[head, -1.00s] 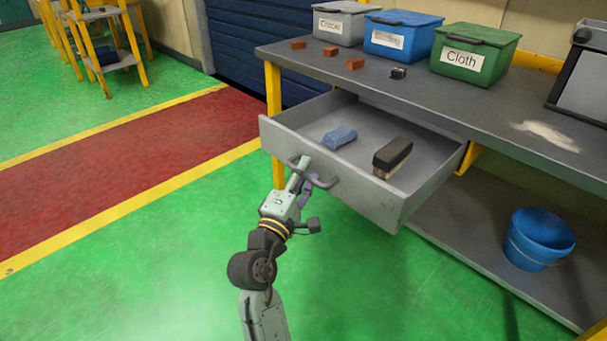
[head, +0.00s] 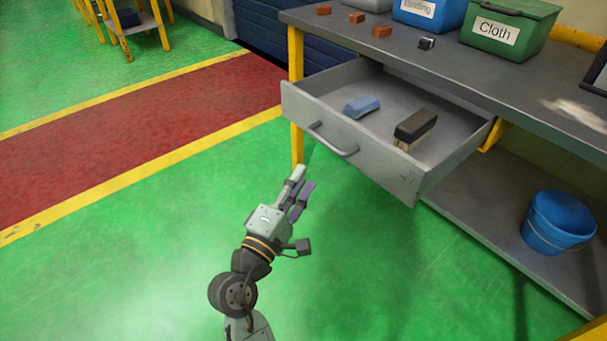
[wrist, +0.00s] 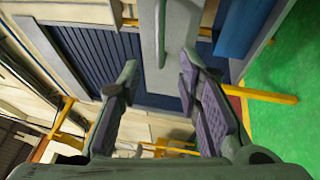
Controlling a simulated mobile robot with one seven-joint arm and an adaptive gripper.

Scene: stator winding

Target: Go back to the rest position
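My gripper (head: 301,188) is in front of the open drawer (head: 425,187), below and left of its handle (head: 333,140) and apart from it. In the wrist view my gripper (wrist: 165,90) has its two fingers spread with nothing between them. The drawer is pulled out from under the grey workbench (head: 480,65). In it lie a blue block-like item (head: 361,106) and a dark brush (head: 415,128) with a pale underside.
On the bench stand a green bin (head: 509,30) labelled Cloth and a blue bin (head: 430,12), with several small brown blocks and a small dark item (head: 426,43). A blue bucket (head: 557,222) is on the lower shelf. Green floor (head: 130,250) to the left is clear.

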